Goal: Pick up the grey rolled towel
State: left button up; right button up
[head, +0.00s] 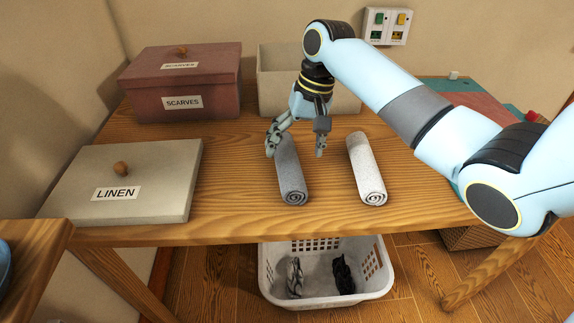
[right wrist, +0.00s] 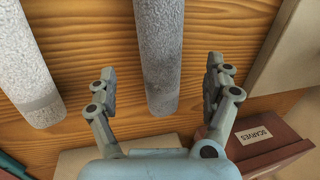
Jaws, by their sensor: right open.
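The grey rolled towel (head: 291,172) lies on the wooden table, its spiral end facing the front edge. My right gripper (head: 296,148) is open above the towel's far part, with one finger to each side of it in the head view. In the right wrist view the grey towel (right wrist: 158,60) runs down between the two open fingers (right wrist: 160,92), apart from both. The gap between fingers and towel in height is hard to tell. My left gripper is not in view.
A white rolled towel (head: 365,170) lies to the right of the grey one. A red scarves box (head: 200,102), a linen lid (head: 115,205) and an open cream box (head: 345,98) are on the table (head: 235,205). A white basket (head: 325,294) stands below.

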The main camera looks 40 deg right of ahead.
aim_at(291, 157)
jog(key=x, duration=0.6)
jog(key=shift+w+a, duration=0.1)
jog(key=shift+r, duration=0.1)
jog(key=c, duration=1.3)
